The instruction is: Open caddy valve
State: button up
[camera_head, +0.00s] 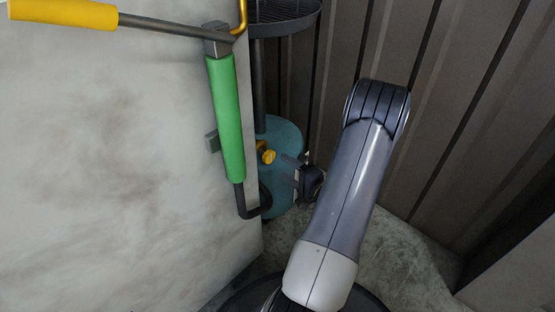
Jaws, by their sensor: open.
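A yellow valve knob (267,157) sits on the blue-green rounded body of the caddy (287,135), behind the edge of the pale panel. The caddy is partly hidden by the panel, a green handle and my gripper. My gripper (287,170) is just right of the valve and a little below it in the picture, its fingers pointing left towards it. It is open and appears empty. Whether a finger touches the valve cannot be told at this size.
A green-sleeved handle (226,120) on the pale panel (110,160) stands close left of the valve. A yellow-gripped lever (65,14) crosses above. A dark round tray (283,15) is over the caddy. A corrugated wall (450,100) closes the right; bare floor (405,262) shows below.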

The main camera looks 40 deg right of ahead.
aim_at(271, 158)
jog(key=shift+s+d, duration=0.1)
jog(key=shift+s, duration=1.25)
jog(key=w, duration=0.3)
jog(key=w+b, duration=0.1)
jog(key=w, duration=0.2)
jog(key=w+b, duration=0.1)
jog(key=w, duration=0.3)
jog(key=shift+a+f, duration=0.1)
jog(key=shift+a, duration=0.3)
jog(key=shift+w, duration=0.45)
jog(key=shift+s, duration=0.15)
